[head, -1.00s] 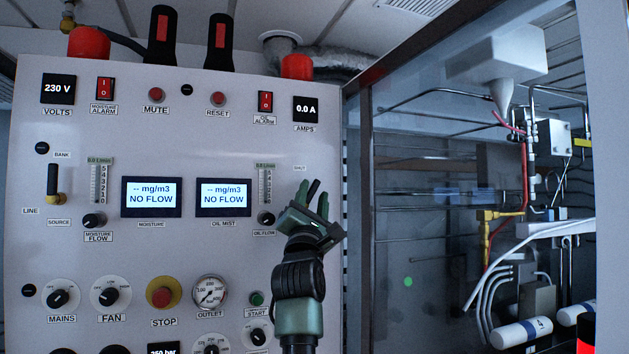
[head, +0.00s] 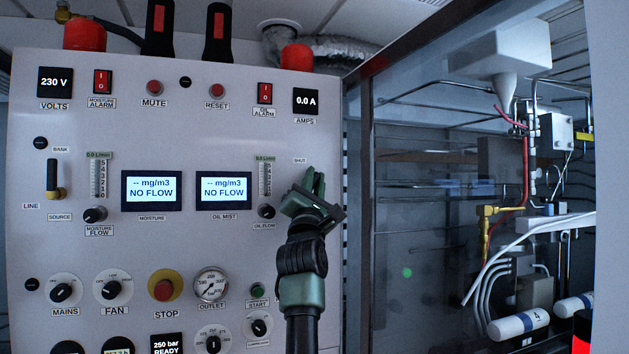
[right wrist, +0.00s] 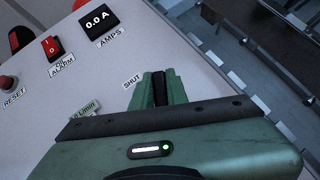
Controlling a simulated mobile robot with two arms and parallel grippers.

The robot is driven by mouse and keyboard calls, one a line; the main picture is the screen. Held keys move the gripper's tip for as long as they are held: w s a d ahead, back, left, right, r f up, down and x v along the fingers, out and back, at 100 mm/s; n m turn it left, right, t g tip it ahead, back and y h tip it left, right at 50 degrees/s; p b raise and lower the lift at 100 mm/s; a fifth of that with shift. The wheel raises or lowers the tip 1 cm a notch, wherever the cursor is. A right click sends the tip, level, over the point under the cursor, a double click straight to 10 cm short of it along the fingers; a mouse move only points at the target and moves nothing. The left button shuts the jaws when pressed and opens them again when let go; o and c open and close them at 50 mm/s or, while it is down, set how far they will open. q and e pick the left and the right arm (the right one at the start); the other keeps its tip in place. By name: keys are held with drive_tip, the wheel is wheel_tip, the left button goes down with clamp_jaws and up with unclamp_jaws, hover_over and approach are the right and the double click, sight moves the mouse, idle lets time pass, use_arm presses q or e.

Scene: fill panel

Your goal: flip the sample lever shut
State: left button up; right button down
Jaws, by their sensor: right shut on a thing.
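The sample lever (right wrist: 160,88) is a dark bar beside the SHUT label (right wrist: 132,82) on the grey panel. In the right wrist view it lies between the two green fingers of my right gripper (right wrist: 159,90). In the head view the gripper (head: 314,182) is at the panel's right side, just right of the oil flow meter (head: 265,180), and hides most of the lever. The fingers are closed on the lever. The SHUT label (head: 299,160) shows above and left of the fingers. My left gripper is not in view.
Close to the left of the gripper are the oil flow knob (head: 267,211) and the oil mist display (head: 223,190). The green START button (head: 257,291) is lower left. To the right is a glazed cabinet (head: 430,240) with pipes. The space before the panel's left is free.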

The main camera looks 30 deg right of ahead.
drive_tip(key=shift+w+a+r+n+t+y+p, duration=0.15)
drive_tip(key=shift+n+t+y+p, duration=0.5)
drive_tip(key=shift+n, duration=0.4)
drive_tip(key=shift+s+a+r+n+t+y+p, duration=0.15)
drive_tip(key=shift+n+t+y+p, duration=0.25)
drive_tip(key=shift+n+t+y, duration=0.45)
drive_tip(key=n+y+p, duration=0.1)
drive_tip(key=n+t+y, duration=0.1)
drive_tip(key=n, duration=0.1)
drive_tip(key=a+n+t+y+p, duration=0.1)
drive_tip(key=shift+w+r+n+p, duration=0.1)
drive_tip(key=shift+w+n+p, duration=0.2)
drive_tip(key=shift+n, duration=0.1)
drive_tip(key=shift+a+n+t+y+p, duration=0.15)
drive_tip(key=shift+n+t+y+p, duration=0.45)
drive_tip(key=shift+n+y, duration=0.5)
drive_tip(key=shift+a+n+t+y+p, duration=0.15)
drive_tip(key=shift+n+y+p, duration=0.15)
drive_tip(key=shift+n+y, duration=0.3)
drive_tip(key=shift+a+n+t+y+p, duration=0.15)
drive_tip(key=shift+n+y+p, duration=0.1)
drive_tip(key=shift+n+y, duration=0.3)
drive_tip(key=c, duration=1.4)
unclamp_jaws()
